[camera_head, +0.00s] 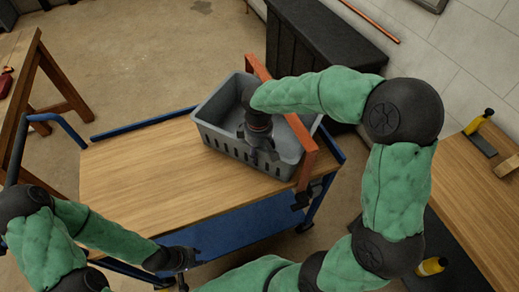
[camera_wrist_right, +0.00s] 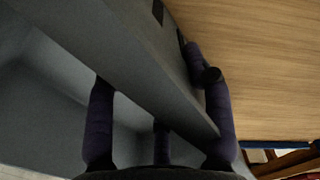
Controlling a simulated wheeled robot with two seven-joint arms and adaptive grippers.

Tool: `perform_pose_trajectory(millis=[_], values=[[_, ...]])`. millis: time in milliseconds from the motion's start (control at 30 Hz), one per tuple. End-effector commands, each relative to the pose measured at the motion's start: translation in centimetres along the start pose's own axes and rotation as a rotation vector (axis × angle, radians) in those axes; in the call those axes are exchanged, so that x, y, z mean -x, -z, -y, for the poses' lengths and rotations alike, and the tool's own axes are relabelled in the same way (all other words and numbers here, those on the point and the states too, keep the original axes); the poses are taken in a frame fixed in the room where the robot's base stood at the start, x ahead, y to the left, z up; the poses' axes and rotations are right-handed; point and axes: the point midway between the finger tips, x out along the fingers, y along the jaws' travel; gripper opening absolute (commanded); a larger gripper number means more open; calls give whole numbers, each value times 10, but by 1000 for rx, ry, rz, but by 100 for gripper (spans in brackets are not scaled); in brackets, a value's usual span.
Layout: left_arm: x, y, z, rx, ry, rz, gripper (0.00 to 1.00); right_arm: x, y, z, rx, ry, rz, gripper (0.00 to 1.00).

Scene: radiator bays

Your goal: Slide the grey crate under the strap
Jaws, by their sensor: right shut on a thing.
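The grey crate (camera_head: 213,133) stands on the wooden top of the blue cart, with slots along its near side. The orange-red strap (camera_head: 298,130) spans the cart's right end, and the crate's right part lies beneath it, with a bit of crate showing beyond. My right gripper (camera_head: 262,156) is shut on the crate's near wall. In the right wrist view the crate wall (camera_wrist_right: 125,60) runs between the dark fingers. My left gripper (camera_head: 183,272) hangs at the cart's near edge, away from the crate; its fingers are too small and dark to read.
The cart top (camera_head: 130,170) is clear left of the crate. A black cabinet (camera_head: 315,38) stands behind the cart. A wooden bench (camera_head: 470,185) with yellow-and-black items is at the right. Another wooden table (camera_head: 30,75) stands at the left.

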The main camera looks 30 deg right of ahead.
Motion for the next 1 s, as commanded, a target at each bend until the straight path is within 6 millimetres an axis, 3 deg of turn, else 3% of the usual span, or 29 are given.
perform_pose_trajectory(millis=[167,600,800,1000], values=[[0,0,0,0,0,0,35,20,1,-3,-2,-8,-7,42],[0,0,0,0,0,0,35,101,0,-2,-4,-4,-5,42],[0,0,0,0,0,0,35,117,-1,-1,-3,-2,-1,42],[0,0,0,0,0,0,35,120,-1,-1,-3,-1,0,42]])
